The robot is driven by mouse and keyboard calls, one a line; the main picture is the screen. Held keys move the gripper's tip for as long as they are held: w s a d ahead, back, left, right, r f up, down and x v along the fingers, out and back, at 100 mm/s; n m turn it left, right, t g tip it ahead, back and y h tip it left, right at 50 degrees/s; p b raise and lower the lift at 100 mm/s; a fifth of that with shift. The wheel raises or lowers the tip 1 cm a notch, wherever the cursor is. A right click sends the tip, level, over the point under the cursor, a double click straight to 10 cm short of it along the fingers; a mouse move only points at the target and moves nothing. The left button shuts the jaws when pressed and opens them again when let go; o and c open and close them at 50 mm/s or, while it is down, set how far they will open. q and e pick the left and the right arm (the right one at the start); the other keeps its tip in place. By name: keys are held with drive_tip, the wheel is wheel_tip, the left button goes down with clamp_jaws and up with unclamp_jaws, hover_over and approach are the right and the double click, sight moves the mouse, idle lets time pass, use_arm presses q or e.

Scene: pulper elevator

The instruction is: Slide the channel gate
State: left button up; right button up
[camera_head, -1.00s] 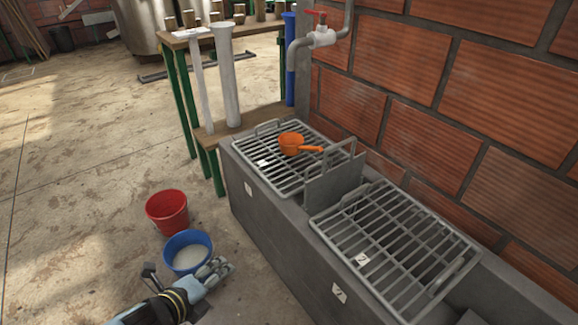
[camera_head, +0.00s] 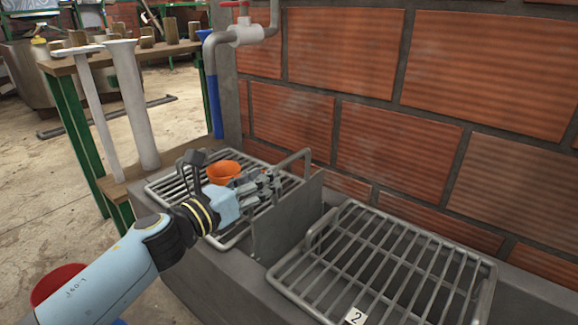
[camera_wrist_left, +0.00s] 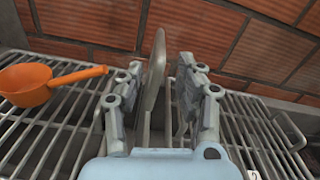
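The channel gate (camera_head: 288,222) is an upright grey plate with a bar handle (camera_head: 308,160) on top. It stands across the channel between the two grates. My left gripper (camera_head: 270,182) reaches over the left grate beside the gate's upper part. In the left wrist view, the gate (camera_wrist_left: 153,80) shows edge-on between the two fingers of the left gripper (camera_wrist_left: 160,68). The fingers are open, with a gap seen on the right side; contact on the left side is hard to tell. My right gripper is not in view.
An orange ladle (camera_head: 222,171) lies on the left grate (camera_head: 160,190), close to my gripper. The right grate (camera_head: 385,265) bears a tag marked 2. The brick wall (camera_head: 390,145) borders the channel behind. A bench with white tubes (camera_head: 132,105) stands left.

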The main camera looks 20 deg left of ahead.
sight(288, 159)
use_arm(q)
drive_tip(key=x, duration=0.8)
drive_tip(key=shift+w+d+b, duration=0.15)
drive_tip(key=shift+w+b, duration=0.1)
drive_tip(key=shift+b, duration=0.1)
clamp_jaws()
drive_tip(key=shift+f, duration=0.1)
